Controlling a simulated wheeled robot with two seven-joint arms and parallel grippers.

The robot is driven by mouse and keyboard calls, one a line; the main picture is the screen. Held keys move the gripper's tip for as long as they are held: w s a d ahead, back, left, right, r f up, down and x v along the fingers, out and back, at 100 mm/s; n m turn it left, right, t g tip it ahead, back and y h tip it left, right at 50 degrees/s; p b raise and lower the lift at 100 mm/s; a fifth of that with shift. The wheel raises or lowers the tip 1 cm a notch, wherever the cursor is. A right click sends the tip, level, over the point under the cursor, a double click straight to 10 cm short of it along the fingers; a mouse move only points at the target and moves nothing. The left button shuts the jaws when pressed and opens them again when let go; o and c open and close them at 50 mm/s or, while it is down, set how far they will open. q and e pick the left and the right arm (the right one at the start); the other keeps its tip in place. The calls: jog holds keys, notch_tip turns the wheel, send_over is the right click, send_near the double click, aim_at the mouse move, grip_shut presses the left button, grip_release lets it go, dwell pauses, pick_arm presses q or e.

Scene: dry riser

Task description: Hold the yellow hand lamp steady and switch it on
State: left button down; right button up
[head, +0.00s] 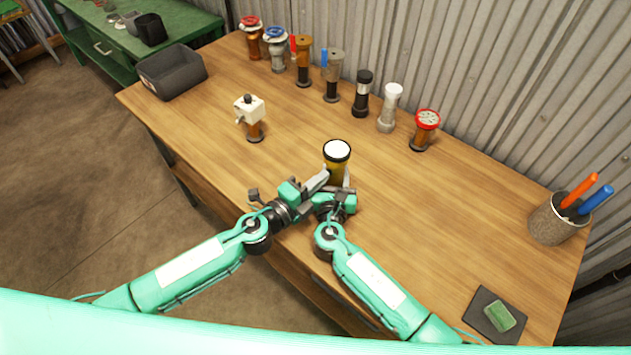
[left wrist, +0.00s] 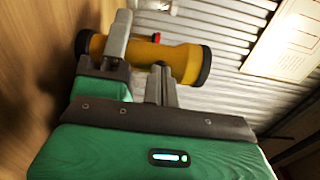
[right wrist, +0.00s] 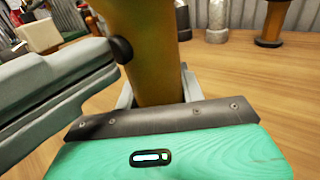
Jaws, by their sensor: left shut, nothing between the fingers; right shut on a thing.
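The yellow hand lamp (head: 335,170) stands upright near the table's front edge, its round white face up; I cannot tell whether it is lit. My right gripper (head: 345,186) is shut around the lamp's lower body, which also fills the middle of the right wrist view (right wrist: 148,50). My left gripper (head: 325,178) is shut and empty, close beside the lamp's left side. In the right wrist view its grey finger reaches a small dark knob on the lamp's side; I cannot tell whether they touch.
A white-headed item (head: 250,115) stands left of the lamp. A grey bin (head: 172,72), a pen cup (head: 553,222) and a dark pad (head: 482,308) with a green sponge are near the edges.

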pick_arm(q)
jog(key=shift+w+d, duration=0.15)
jog(key=shift+w, duration=0.05)
jog(key=v, duration=0.6)
dwell(0.4)
pick_arm(e)
jog(key=o, duration=1.2)
jog(key=shift+o, duration=0.2)
